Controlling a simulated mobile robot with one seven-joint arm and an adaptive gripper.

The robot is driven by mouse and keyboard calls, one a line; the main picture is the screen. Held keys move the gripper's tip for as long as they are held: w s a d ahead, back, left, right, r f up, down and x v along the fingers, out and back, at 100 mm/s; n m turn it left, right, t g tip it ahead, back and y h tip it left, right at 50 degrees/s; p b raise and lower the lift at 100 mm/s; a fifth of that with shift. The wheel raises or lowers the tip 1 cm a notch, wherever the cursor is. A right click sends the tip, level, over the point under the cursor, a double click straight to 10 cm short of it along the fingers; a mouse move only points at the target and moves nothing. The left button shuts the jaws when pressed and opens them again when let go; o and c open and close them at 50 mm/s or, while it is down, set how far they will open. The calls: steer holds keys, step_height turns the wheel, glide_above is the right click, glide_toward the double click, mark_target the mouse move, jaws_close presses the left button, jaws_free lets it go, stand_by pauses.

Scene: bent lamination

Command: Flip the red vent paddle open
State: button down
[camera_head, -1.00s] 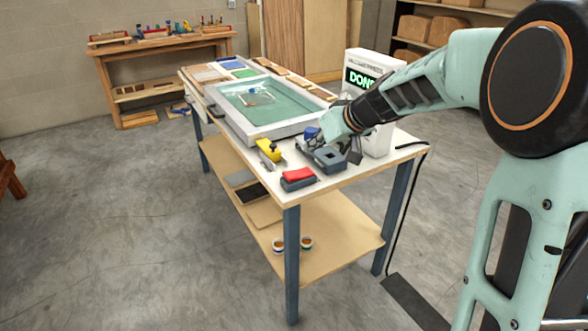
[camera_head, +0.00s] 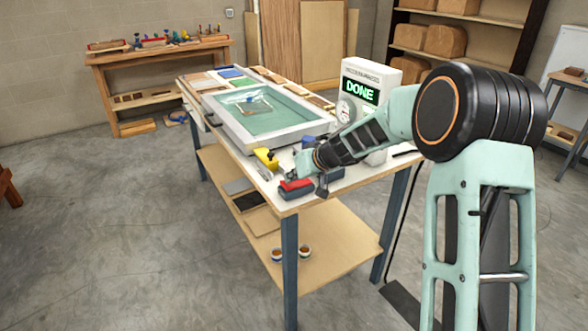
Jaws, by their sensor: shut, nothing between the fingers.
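The red vent paddle (camera_head: 297,184) sits on a dark grey base at the near edge of the white-topped table. It looks low and nearly flat; its exact tilt is too small to tell. My gripper (camera_head: 292,174) is shut and empty, pointing down just behind and above the paddle. I cannot tell whether the fingertips touch it. My wrist covers part of the table behind the paddle.
A yellow-handled part (camera_head: 266,158) stands left of my gripper, and a blue knob (camera_head: 307,142) stands behind it. A vacuum press box (camera_head: 370,72) displaying "DONE" is at the back right. A framed tray (camera_head: 238,133) with a teal sheet fills the table's middle.

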steer(key=shift+f, duration=0.2)
steer(key=b, duration=0.1)
steer(key=f+b, duration=0.1)
steer(key=shift+s+a+f+h+b, duration=0.2)
steer(key=shift+a+f+h+b, duration=0.05)
steer(key=shift+h+b, duration=0.15)
steer(key=shift+d+r+p, duration=0.1)
steer(key=shift+r+p, duration=0.2)
steer(key=shift+p, duration=0.15)
steer(key=shift+r, duration=0.15)
steer(key=shift+r+p, duration=0.35)
steer(key=shift+r, duration=0.35)
